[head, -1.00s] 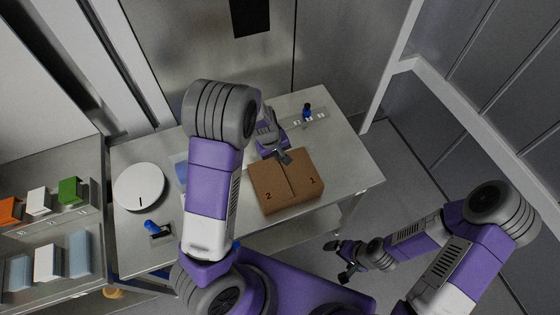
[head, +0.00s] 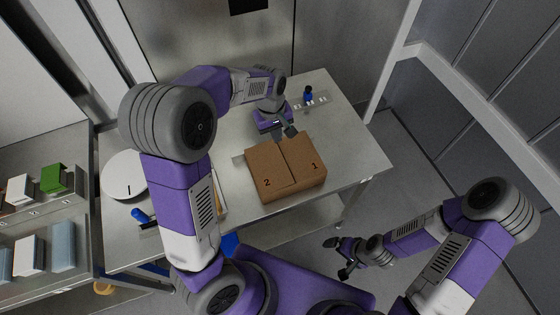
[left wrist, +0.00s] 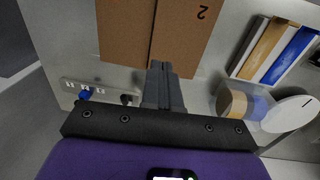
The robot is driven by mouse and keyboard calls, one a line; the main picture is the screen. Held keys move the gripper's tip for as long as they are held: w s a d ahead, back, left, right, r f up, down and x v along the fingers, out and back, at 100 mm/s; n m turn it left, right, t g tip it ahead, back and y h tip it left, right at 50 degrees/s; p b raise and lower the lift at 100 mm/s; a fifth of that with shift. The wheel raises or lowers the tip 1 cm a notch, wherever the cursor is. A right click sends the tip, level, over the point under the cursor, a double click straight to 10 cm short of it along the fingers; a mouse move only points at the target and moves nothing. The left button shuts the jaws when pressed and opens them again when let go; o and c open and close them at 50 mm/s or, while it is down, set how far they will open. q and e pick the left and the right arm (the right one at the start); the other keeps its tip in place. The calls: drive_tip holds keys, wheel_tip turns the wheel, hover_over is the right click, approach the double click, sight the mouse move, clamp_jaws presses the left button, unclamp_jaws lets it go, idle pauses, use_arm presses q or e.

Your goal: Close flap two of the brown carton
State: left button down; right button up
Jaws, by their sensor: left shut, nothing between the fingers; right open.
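The brown carton (head: 288,186) stands on the grey table. Flap two (head: 267,172), marked 2, and flap one (head: 304,160), marked 1, lie across its top with a seam between them. Flap two looks flat or nearly flat. My left gripper (head: 289,134) is shut and empty by the carton's far edge, near the seam; I cannot tell whether it touches. In the left wrist view, the shut fingers (left wrist: 162,68) point at the seam, with flap two (left wrist: 190,38) to its right. My right gripper (head: 338,258) is open and empty, away from the table at the lower right.
A white round disc (head: 125,174) lies on the table's left. A blue-handled object (head: 141,216) lies near the front left. A small blue item (head: 308,95) stands behind the carton. A shelf (head: 42,212) with boxes is at the left. The table right of the carton is clear.

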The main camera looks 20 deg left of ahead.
sight(281, 162)
use_arm(q)
drive_tip(key=f, duration=0.9)
drive_tip(key=w+d+f, duration=0.1)
drive_tip(key=f, duration=0.3)
drive_tip(key=shift+f, duration=0.35)
drive_tip(key=shift+b, duration=0.3)
